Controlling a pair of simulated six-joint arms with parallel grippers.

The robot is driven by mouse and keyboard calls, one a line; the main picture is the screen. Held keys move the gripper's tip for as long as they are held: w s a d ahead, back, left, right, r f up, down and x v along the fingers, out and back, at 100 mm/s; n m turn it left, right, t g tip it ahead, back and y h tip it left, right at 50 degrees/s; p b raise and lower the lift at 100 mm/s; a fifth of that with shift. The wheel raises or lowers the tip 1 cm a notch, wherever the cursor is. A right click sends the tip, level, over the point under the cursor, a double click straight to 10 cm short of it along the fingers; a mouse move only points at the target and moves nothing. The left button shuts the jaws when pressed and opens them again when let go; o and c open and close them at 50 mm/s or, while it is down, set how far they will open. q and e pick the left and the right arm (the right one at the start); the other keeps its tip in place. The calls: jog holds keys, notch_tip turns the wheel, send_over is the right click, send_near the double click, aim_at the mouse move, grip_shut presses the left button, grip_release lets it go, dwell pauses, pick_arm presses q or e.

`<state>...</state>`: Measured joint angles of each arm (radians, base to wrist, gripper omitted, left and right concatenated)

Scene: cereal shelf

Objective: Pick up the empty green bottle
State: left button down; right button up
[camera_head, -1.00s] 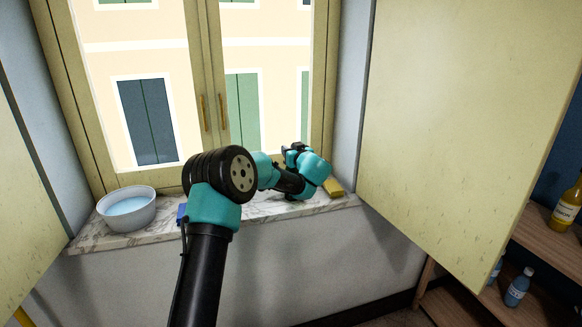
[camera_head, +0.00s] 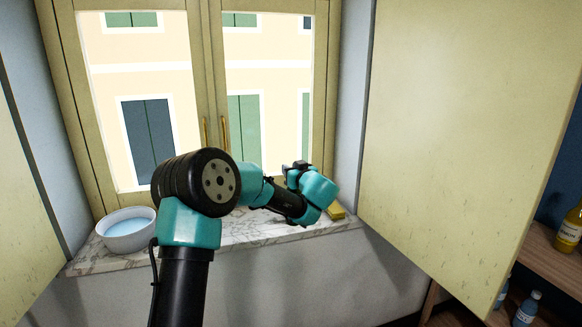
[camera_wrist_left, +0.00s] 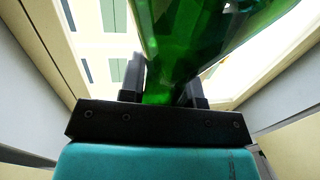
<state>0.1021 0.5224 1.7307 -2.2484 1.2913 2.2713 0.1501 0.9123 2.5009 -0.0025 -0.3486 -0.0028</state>
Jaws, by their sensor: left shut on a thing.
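A green, see-through bottle (camera_wrist_left: 215,35) fills the upper middle of the left wrist view. My left gripper (camera_wrist_left: 165,85) is shut on it, with one dark finger on each side of its narrower part. In the head view my left arm reaches over the windowsill, and the gripper (camera_head: 292,169) is mostly hidden behind the wrist. The bottle cannot be made out in the head view. My right gripper is not in view.
A white bowl of bluish liquid (camera_head: 128,230) stands at the left of the marble sill (camera_head: 245,238). A yellow block (camera_head: 336,211) lies at its right end. Open shutters (camera_head: 460,120) flank the window. Bottles, one yellow (camera_head: 569,232) and one blue (camera_head: 527,308), stand on shelves at right.

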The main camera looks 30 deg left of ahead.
pick_arm(q)
jog(key=s+d, duration=0.4)
jog(key=s, duration=0.2)
jog(key=shift+s+r, duration=0.4)
